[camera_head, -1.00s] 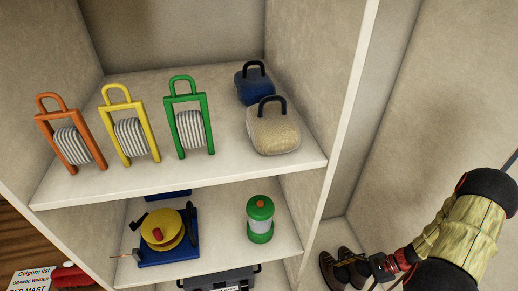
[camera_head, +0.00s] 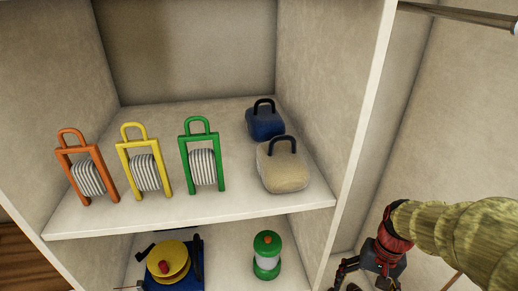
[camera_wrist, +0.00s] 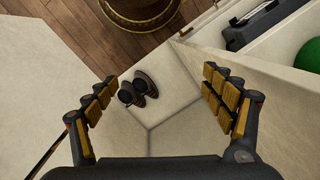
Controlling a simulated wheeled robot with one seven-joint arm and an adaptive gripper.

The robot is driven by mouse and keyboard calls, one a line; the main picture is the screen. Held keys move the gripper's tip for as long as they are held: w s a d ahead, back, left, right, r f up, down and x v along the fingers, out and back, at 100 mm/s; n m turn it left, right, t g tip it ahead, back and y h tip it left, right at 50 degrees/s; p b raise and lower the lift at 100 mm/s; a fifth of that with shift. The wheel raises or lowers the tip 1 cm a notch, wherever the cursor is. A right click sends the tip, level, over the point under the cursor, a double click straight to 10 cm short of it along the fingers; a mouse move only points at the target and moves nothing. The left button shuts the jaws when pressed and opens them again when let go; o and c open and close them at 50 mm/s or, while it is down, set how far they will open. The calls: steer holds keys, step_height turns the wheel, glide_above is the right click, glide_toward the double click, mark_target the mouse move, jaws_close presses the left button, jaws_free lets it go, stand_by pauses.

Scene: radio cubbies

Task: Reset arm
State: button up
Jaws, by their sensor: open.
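My gripper (camera_head: 362,277) is at the lower right of the head view, right of the cubby's side wall, pointing down. In the wrist view my gripper (camera_wrist: 160,103) has its two yellow-padded fingers spread wide with nothing between them. A pair of dark shoes (camera_wrist: 138,90) lies on the pale floor of the compartment below it, well apart from the fingers. In the head view the fingertips are partly cut off by the bottom edge.
The cubby's upper shelf (camera_head: 240,210) holds orange (camera_head: 87,178), yellow (camera_head: 145,172) and green (camera_head: 203,165) framed reels, a tan bag (camera_head: 282,168) and a blue bag (camera_head: 264,122). Below stand a yellow-and-blue winder (camera_head: 170,262) and a green lantern (camera_head: 266,257). A divider wall (camera_head: 362,120) runs beside my arm.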

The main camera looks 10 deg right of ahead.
steer(key=s+a+r+n+t, duration=0.1)
steer(key=a+r+n+t, duration=0.2)
steer(key=a+r, duration=0.2)
steer(key=s+a+r+n+t+h+p, duration=0.1)
steer(key=a+r, duration=0.5)
steer(key=r, duration=0.6)
steer(key=shift+s+a+n+t, duration=0.25)
steer(key=shift+s+n+t, duration=0.15)
steer(key=shift+n+t, duration=0.6)
